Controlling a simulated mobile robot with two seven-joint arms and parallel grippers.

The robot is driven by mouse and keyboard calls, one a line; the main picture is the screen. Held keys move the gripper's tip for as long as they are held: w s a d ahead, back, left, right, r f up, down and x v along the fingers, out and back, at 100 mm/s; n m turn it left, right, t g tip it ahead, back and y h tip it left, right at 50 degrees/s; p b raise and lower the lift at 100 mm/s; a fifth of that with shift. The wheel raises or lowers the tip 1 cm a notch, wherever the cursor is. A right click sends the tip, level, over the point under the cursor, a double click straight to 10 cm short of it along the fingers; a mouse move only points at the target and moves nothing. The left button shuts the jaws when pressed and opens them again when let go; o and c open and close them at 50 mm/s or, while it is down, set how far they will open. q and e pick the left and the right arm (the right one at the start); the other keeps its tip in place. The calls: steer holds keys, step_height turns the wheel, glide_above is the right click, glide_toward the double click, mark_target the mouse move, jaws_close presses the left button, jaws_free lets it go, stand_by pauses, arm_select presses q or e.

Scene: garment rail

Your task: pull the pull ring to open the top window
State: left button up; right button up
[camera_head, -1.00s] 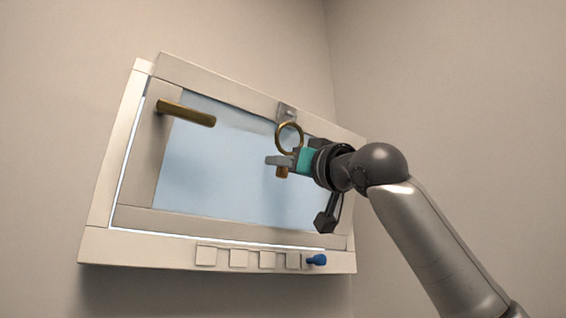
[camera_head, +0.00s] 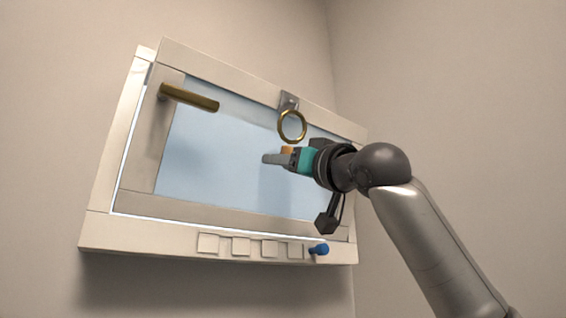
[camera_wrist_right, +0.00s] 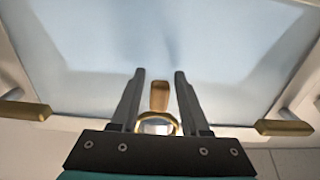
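The brass pull ring (camera_head: 292,126) hangs from a small metal bracket (camera_head: 288,101) on the top rail of the window (camera_head: 150,190). The sash's top edge stands out from the frame behind it. A short orange-brown tab (camera_head: 287,150) shows just below the ring, partly hidden by my right gripper (camera_head: 270,158). In the right wrist view, my right gripper's fingers (camera_wrist_right: 158,82) are apart. The tab (camera_wrist_right: 159,97) and the ring (camera_wrist_right: 158,124) are between them, with gaps on both sides. My left gripper is out of view.
A brass handle (camera_head: 190,97) projects at the sash's upper left. Square pads (camera_head: 241,246) and a blue knob (camera_head: 319,249) line the bottom frame. Plain walls surround the window. The space left of my right gripper, before the pane, is clear.

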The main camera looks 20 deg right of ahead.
steer(key=shift+o, duration=0.7)
steer(key=shift+s+f, duration=0.1)
steer(key=shift+s, duration=0.05)
steer(key=b+v, duration=0.7)
steer(key=v, duration=0.8)
steer(key=shift+f, duration=0.1)
